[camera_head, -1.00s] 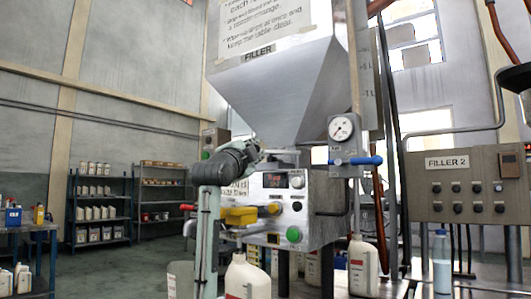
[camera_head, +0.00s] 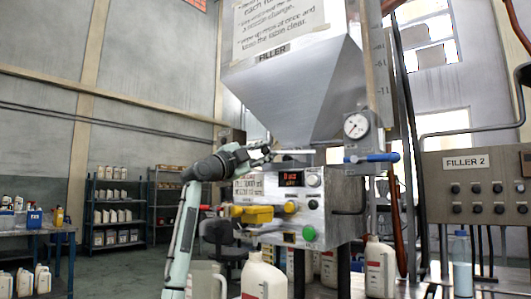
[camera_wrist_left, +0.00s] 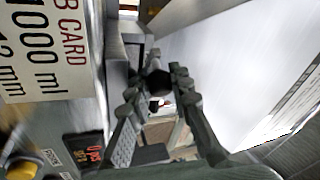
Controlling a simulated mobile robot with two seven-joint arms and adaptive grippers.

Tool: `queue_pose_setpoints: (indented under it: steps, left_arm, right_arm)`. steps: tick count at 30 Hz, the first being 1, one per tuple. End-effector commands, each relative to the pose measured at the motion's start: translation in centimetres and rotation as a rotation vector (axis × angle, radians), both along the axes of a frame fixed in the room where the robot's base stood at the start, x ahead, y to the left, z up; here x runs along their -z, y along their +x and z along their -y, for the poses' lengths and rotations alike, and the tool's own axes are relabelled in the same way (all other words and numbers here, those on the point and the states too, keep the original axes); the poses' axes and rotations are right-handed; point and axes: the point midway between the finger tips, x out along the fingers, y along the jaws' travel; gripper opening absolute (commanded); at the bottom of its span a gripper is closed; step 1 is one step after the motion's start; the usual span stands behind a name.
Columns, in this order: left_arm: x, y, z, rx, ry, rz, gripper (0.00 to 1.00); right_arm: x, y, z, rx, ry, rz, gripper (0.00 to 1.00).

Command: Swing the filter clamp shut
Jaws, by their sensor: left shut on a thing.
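My left gripper (camera_head: 266,152) reaches in from the left, just under the steel hopper (camera_head: 292,95) marked FILLER. In the left wrist view its two fingers (camera_wrist_left: 160,84) close around a small dark knob (camera_wrist_left: 157,82), and it is shut on that. The knob appears to be the filter clamp's handle; the fingers hide much of it in the head view. A pale flat bar (camera_head: 295,152) shows under the hopper neck, just right of the fingertips. I cannot tell how far the clamp is swung. My right gripper is not in view.
The filler's control box (camera_head: 318,200) stands right below the gripper, with a yellow part (camera_head: 252,214) at its left. A gauge (camera_head: 356,126) and blue-handled valve (camera_head: 372,158) are to the right. White bottles (camera_head: 262,278) stand in front.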

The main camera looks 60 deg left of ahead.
Motion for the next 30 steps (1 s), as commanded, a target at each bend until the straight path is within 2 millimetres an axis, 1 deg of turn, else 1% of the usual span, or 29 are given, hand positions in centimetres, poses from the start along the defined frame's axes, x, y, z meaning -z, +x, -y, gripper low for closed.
queue_pose_setpoints:
  steps: [1,5,6,10,18,22,26,30]
  left_arm:
    - [-0.3,-0.2,-0.1,-0.006,0.004,0.008,0.00]
    - [-0.3,-0.2,-0.1,-0.006,0.004,0.008,0.00]
    - [-0.3,-0.2,-0.1,-0.007,0.004,0.007,0.25]
    - [-0.2,-0.2,-0.1,-0.005,0.003,0.005,0.41]
    - [0.0,0.0,0.0,-0.002,0.001,0.001,0.41]
    - [0.2,-0.4,0.2,-0.001,0.002,0.000,0.41]
    - [0.7,-1.8,0.6,-0.001,0.002,0.000,0.41]
    - [1.4,-4.0,1.1,-0.001,0.002,0.001,0.41]
  right_arm:
    - [-0.1,0.0,0.0,0.000,0.000,0.000,0.00]
    - [0.0,0.0,0.0,0.000,0.000,0.000,0.00]
    - [0.0,0.0,0.0,0.000,0.000,-0.001,0.00]
    - [0.0,0.0,0.0,0.000,0.000,-0.001,0.00]
    - [0.2,-0.3,0.1,0.001,-0.001,-0.009,0.00]
    - [0.3,-0.3,0.0,0.001,0.000,-0.010,0.00]
    - [0.2,-0.2,0.0,0.000,0.000,-0.008,0.00]
    - [0.2,-0.2,0.0,0.001,-0.001,-0.006,0.00]
